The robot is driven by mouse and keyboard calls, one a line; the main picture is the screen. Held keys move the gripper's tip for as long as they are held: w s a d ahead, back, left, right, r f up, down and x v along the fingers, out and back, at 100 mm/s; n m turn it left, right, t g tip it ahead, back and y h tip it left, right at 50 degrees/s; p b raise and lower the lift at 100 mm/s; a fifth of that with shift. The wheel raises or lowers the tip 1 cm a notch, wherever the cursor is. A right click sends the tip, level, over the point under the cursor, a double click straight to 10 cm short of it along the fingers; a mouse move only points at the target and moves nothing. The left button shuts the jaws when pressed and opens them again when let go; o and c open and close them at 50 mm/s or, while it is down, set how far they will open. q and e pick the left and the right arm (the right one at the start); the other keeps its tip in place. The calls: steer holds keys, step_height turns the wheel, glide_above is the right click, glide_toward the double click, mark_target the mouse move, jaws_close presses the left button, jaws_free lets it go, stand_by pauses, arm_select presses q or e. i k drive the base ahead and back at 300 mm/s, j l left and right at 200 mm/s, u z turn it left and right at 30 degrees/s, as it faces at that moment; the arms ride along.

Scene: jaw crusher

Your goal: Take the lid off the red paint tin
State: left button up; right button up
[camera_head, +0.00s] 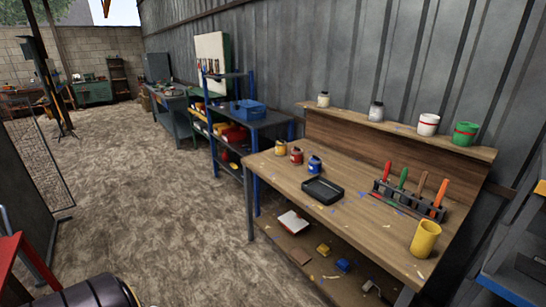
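The small red paint tin (296,155) stands upright toward the left end of the wooden workbench (375,205). It is in a row between a yellow tin (280,147) and a blue tin (314,164). The top of the red tin looks covered, but it is too small to make out the lid clearly. Neither of my grippers shows in the head view.
A black tray (322,191) lies in front of the blue tin. A rack of coloured-handled tools (410,199) and a yellow jug (425,239) stand to the right. White (428,124) and green (466,134) tins stand on the back ledge. Open floor (185,225) lies left.

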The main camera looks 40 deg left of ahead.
mark_target(296, 149)
steer(key=u, duration=1.05)
